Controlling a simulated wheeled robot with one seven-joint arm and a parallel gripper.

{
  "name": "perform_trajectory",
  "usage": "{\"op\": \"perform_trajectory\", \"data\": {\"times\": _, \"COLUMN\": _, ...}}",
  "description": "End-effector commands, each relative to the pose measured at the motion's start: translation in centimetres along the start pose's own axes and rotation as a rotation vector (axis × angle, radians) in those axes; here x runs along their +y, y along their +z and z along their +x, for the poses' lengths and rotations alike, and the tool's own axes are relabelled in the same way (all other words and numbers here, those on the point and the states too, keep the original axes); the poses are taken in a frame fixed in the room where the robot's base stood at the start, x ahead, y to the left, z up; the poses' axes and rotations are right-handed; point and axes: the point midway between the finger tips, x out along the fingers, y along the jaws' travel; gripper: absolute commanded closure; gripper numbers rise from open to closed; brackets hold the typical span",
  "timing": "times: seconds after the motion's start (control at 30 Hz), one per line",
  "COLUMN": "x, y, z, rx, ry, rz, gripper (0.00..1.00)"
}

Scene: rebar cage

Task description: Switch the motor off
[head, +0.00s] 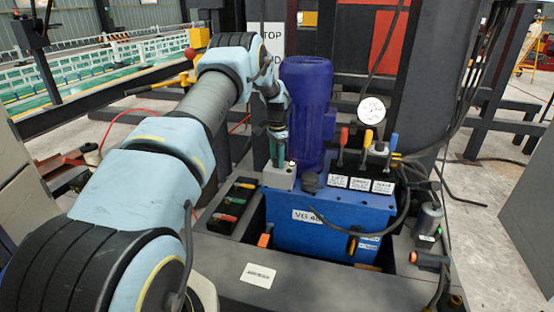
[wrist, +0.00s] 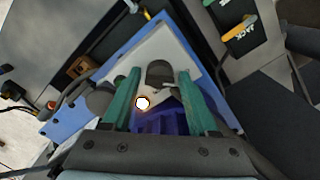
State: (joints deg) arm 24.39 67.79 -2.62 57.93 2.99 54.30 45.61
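My gripper (head: 279,160) points down just over the box. In the wrist view its green fingers (wrist: 160,75) are apart, one on each side of the knob, with gaps visible. The knob is hidden in the head view.
The blue tank (head: 325,235) carries a dark cap (head: 311,183), labelled levers (head: 366,150) and a pressure gauge (head: 371,110) to the right. A dark tray with coloured-handled items (head: 232,205) lies left of the tank. Black hoses hang at the right.

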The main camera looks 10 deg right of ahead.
Motion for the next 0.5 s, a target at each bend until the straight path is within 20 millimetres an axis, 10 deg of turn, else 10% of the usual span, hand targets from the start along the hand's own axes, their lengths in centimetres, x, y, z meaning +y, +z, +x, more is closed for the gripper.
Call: {"op": "perform_trajectory", "data": {"times": 0.5, "x": 0.0, "y": 0.0, "z": -1.3, "rx": 0.001, "ry": -0.001, "rz": 0.001, "gripper": 0.26}}
